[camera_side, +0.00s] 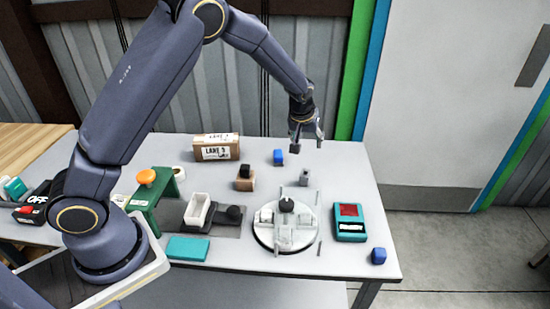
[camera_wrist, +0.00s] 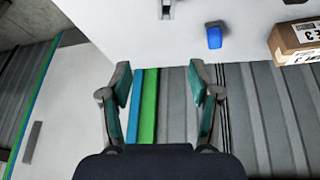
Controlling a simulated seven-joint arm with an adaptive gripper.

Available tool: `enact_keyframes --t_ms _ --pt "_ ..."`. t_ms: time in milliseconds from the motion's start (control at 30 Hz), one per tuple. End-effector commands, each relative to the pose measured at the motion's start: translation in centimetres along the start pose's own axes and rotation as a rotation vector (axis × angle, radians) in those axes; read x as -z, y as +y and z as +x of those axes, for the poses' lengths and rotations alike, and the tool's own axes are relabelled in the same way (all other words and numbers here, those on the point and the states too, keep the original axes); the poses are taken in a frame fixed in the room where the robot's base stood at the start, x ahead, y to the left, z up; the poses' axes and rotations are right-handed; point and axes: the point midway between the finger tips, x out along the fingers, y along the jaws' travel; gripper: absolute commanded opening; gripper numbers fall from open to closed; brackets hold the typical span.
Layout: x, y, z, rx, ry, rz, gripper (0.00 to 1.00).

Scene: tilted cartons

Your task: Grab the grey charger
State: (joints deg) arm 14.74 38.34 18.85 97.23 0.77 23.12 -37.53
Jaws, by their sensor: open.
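A small grey block-like thing (camera_side: 304,177), which looks like the grey charger, stands on the white table right of the middle in the side view. In the wrist view a grey piece (camera_wrist: 166,9) is cut off at the top edge and is probably the same thing. My gripper (camera_side: 307,143) hangs above the far edge of the table, behind and above the grey thing and apart from it. In the wrist view my gripper (camera_wrist: 160,78) has its fingers spread, with nothing between them.
A blue block (camera_side: 279,157) and a cardboard carton (camera_side: 216,147) stand toward the back. A dark block sits on a small brown box (camera_side: 245,179). A round white turntable (camera_side: 271,236) and a teal-and-red device (camera_side: 348,222) are nearer. A green stand (camera_side: 152,190) is at left.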

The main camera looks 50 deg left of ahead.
Motion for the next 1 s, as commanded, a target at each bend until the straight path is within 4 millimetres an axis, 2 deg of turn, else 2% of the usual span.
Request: enact_keyframes --t_ms 33,200,267,600,700,867,1000 --pt "-1.1 -0.2 1.4 0.025 -0.020 0.018 0.62" --pt "-3.0 -0.5 4.0 0.054 -0.052 0.045 0.62" --pt "-3.0 -0.5 5.0 0.054 -0.052 0.046 0.62" --pt "-3.4 -0.9 12.6 0.052 -0.052 0.045 0.62" --pt "-3.5 -0.9 13.9 0.051 -0.052 0.045 0.62" --pt "-3.5 -1.0 14.9 0.051 -0.052 0.045 0.62" --pt "-3.4 -1.3 16.9 0.052 -0.052 0.044 0.62"
